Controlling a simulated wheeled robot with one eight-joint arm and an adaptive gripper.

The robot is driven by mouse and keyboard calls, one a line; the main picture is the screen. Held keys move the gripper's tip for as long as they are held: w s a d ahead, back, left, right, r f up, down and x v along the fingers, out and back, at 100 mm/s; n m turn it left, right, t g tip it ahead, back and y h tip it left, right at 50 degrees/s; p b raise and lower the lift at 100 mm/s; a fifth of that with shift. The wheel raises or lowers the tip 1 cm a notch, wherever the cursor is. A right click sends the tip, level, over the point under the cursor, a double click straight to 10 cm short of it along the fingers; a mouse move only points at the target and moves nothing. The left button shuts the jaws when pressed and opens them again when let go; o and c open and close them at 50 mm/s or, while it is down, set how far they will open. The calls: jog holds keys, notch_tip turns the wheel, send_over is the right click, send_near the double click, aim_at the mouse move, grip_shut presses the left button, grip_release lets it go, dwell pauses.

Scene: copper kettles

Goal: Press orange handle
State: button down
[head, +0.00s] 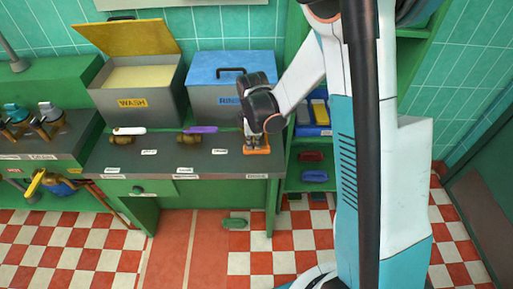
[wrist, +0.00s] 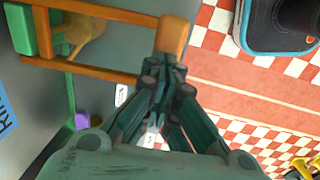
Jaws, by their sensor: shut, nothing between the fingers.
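The orange handle (head: 257,151) shows low at the front right of the counter in the head view, mostly hidden under my gripper (head: 255,143). In the wrist view the orange handle (wrist: 100,75) is a long frame with a thick end bar, beside a brass tap body (wrist: 85,30). My gripper (wrist: 168,75) is shut and empty, pointing down. Its fingertips overlap the thick end of the handle in the wrist view. I cannot tell whether they touch it.
A tap with a purple handle (head: 200,129) and one with a white handle (head: 130,130) stand left on the counter (head: 220,165). The closed blue RINSE bin (head: 215,95) and open WASH bin (head: 140,100) are behind. A shelf (head: 305,180) stands at right.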

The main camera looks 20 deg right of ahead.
aim_at(253, 151)
jog(key=shift+f, duration=0.55)
jog(key=shift+w+f+b, duration=0.1)
jog(key=shift+f+b, duration=0.75)
jog(key=shift+f, duration=0.05)
notch_tip(253, 151, down, 2)
jog(key=shift+f+b, duration=0.1)
jog(key=shift+b, duration=0.75)
jog(key=shift+a+r, duration=0.1)
jog(key=shift+r, duration=0.15)
jog(key=s+r+p, duration=0.2)
jog(key=r+p, duration=0.1)
jog(key=r, duration=0.3)
jog(key=s+a+r+p, duration=0.1)
jog(key=s+r+p, duration=0.2)
jog(key=r, duration=0.3)
jog(key=shift+s+a+r, duration=0.15)
jog(key=shift+a+r, duration=0.1)
jog(key=shift+r, duration=0.1)
